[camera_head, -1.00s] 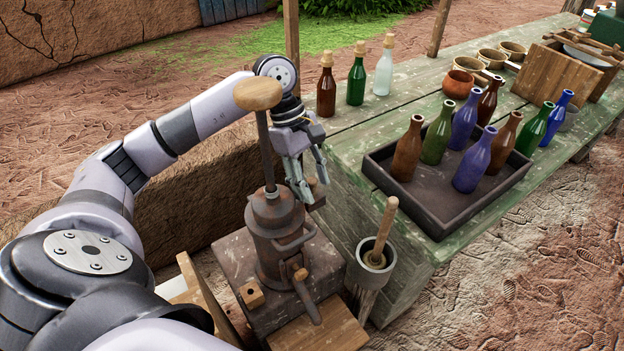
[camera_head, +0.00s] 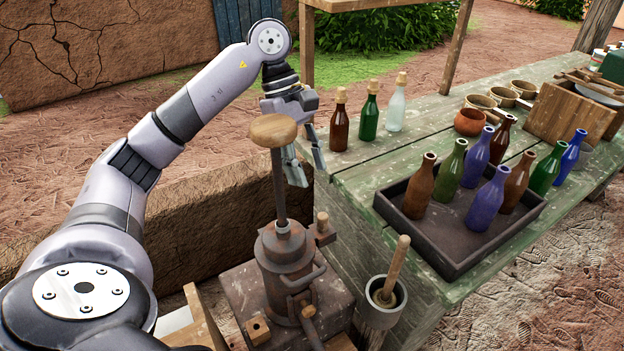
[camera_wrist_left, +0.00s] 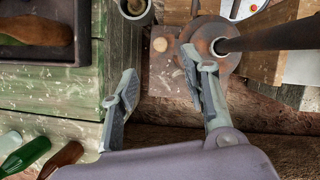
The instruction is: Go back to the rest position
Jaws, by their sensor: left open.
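My left gripper (camera_head: 306,166) is open and empty. In the head view it hangs in the air behind the rusty metal press (camera_head: 284,262), near the left end of the green table. The press's rod with a round wooden knob (camera_head: 273,130) stands upright and partly covers the gripper. In the left wrist view the two fingers (camera_wrist_left: 160,98) are spread wide with nothing between them; the press body (camera_wrist_left: 213,38) shows beyond the right finger. My right gripper is not in view.
The green table (camera_head: 370,165) holds several corked and open bottles, a dark tray (camera_head: 455,262) and a clay pot (camera_head: 469,122). A mud wall (camera_head: 110,50) is at the back left.

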